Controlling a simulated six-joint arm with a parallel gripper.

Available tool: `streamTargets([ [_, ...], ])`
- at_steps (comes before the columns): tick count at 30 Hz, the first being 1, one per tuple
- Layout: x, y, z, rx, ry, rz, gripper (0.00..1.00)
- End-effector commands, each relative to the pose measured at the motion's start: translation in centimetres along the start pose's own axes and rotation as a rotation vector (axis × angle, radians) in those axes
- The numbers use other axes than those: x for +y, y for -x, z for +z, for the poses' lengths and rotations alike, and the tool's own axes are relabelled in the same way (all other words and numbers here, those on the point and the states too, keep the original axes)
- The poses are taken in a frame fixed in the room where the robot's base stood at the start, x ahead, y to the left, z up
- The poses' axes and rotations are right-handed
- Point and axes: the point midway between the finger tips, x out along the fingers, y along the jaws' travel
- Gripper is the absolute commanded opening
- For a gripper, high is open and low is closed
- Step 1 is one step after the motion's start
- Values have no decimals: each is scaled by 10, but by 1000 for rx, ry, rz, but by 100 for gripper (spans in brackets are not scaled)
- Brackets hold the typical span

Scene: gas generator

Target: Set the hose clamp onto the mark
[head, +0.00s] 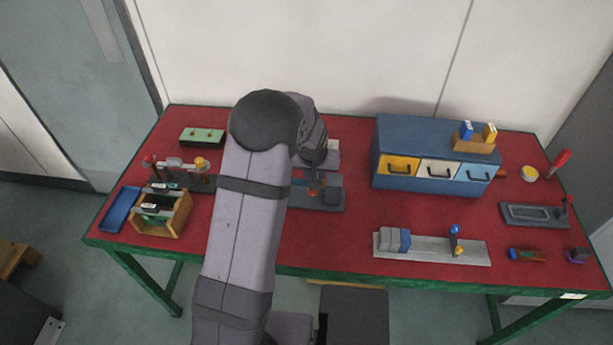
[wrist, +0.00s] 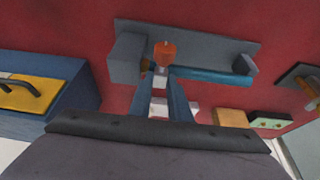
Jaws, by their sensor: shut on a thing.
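My gripper (wrist: 163,72) has its two blue fingers close together over a grey fixture plate (wrist: 205,42). An orange-red piece (wrist: 164,50), probably the hose clamp, shows at the fingertips, and the jaws are shut on it. A blue hose (wrist: 212,75) runs from the fixture's grey block (wrist: 127,58) side to a small post at the right. The clamp is at the hose's block end; I cannot tell whether it sits around the hose or touches it. I cannot make out the mark. In the head view, my arm partly covers the fixture (head: 330,204).
A blue drawer cabinet (head: 412,142) stands right of the fixture. A grey plate (head: 430,251) with blue and yellow knobs lies front right. A wooden crate (head: 172,222) and blue tray (head: 119,210) are at the left.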

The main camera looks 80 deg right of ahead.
Motion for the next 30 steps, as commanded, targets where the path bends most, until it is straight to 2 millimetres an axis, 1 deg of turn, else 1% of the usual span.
streamTargets([
  [6, 0, 0, 1, -1, 0, 0, 0],
  [7, 0, 0, 0, -1, 0, 0, 19],
  [8, 0, 0, 1, -1, 0, 0, 26],
  [9, 0, 0, 0, -1, 0, 0, 36],
  [23, -2, 0, 0, -1, 0, 0, 36],
  [26, -6, 1, 0, -1, 2, 0, 36],
  [30, -20, 2, -1, -2, 3, 0, 36],
])
